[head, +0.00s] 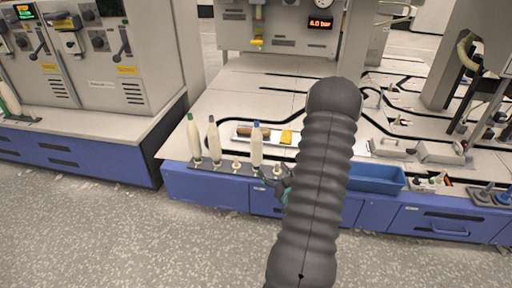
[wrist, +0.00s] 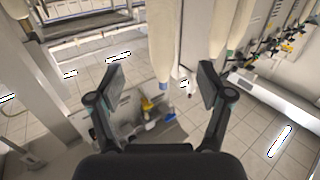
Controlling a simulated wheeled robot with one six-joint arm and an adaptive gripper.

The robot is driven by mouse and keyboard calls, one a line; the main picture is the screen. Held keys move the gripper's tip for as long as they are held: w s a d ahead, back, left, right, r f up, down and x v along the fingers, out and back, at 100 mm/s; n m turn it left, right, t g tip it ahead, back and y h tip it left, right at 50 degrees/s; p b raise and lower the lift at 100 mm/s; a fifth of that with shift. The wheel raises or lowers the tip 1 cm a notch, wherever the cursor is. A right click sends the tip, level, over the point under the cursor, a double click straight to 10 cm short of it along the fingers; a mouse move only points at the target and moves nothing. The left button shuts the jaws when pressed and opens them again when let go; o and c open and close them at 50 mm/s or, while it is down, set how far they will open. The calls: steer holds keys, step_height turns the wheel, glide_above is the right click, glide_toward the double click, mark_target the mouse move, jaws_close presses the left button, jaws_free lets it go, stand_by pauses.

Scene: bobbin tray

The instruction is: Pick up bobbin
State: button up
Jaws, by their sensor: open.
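In the head view, three cream bobbins stand upright on a row of pegs at the table's front edge: a green-topped bobbin (head: 194,140), a dark-topped bobbin (head: 213,140) and a blue-topped bobbin (head: 257,147). My gripper (head: 281,186) is low and right of the blue-topped bobbin, partly hidden behind my dark arm. In the wrist view, my gripper (wrist: 162,86) is open with its fingers wide apart and nothing held. A long pale bobbin-like shape (wrist: 162,40) reaches down between the fingers, apart from both. I cannot tell its distance or which bobbin it is.
A white tray (head: 240,138) with a brown roll (head: 254,132) and a yellow item (head: 287,136) lies behind the bobbins. A blue bin (head: 376,179) stands right of my arm. Machines (head: 100,60) stand at the left. The floor in front is clear.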

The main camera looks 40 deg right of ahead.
mark_target(259, 152)
steer(key=x, duration=0.8)
steer(key=shift+w+p, duration=0.15)
steer(key=shift+p, duration=0.2)
steer(key=shift+p+x, duration=0.3)
steer(key=shift+x, duration=2.35)
steer(key=shift+a+r, duration=0.1)
steer(key=c, duration=1.3)
